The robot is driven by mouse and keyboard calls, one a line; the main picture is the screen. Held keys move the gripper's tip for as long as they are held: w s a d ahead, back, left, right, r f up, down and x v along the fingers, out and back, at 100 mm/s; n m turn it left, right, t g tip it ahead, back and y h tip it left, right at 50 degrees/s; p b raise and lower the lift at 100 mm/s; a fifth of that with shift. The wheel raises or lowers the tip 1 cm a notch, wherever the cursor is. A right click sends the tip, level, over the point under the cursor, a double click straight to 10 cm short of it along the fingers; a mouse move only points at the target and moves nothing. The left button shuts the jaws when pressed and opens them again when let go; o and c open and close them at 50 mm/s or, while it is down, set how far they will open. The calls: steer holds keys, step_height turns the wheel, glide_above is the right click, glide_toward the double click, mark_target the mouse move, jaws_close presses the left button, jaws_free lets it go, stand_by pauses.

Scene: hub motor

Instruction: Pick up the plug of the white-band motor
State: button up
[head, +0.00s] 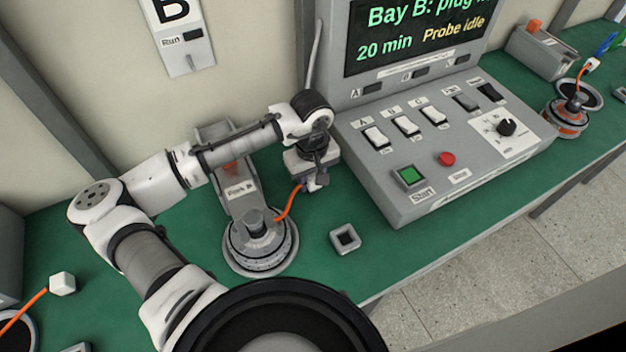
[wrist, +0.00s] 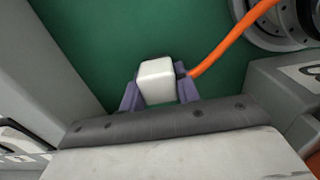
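The motor with the pale grey-white band (head: 262,258) sits on the green bench, left of my gripper. Its orange cable (head: 289,206) runs from the hub up to my gripper (head: 315,183). In the wrist view the white block-shaped plug (wrist: 157,80) is between the two purple fingers of my gripper (wrist: 159,94). The fingers lie close against its two sides, and I see no clear gap. The cable (wrist: 232,42) leaves on the right finger's side. In the head view the plug is small and mostly hidden by the gripper.
A control console (head: 440,150) stands right of the gripper. A small square socket (head: 345,238) lies on the bench in front. A grey stand (head: 236,180) is behind the motor. Another white plug (head: 62,283) is at the left; an orange-band motor (head: 568,122) is at the far right.

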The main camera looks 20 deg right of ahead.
steer(key=c, duration=0.6)
steer(key=shift+r, duration=0.15)
steer(key=shift+r+b, duration=2.25)
steer(key=shift+r, duration=6.5)
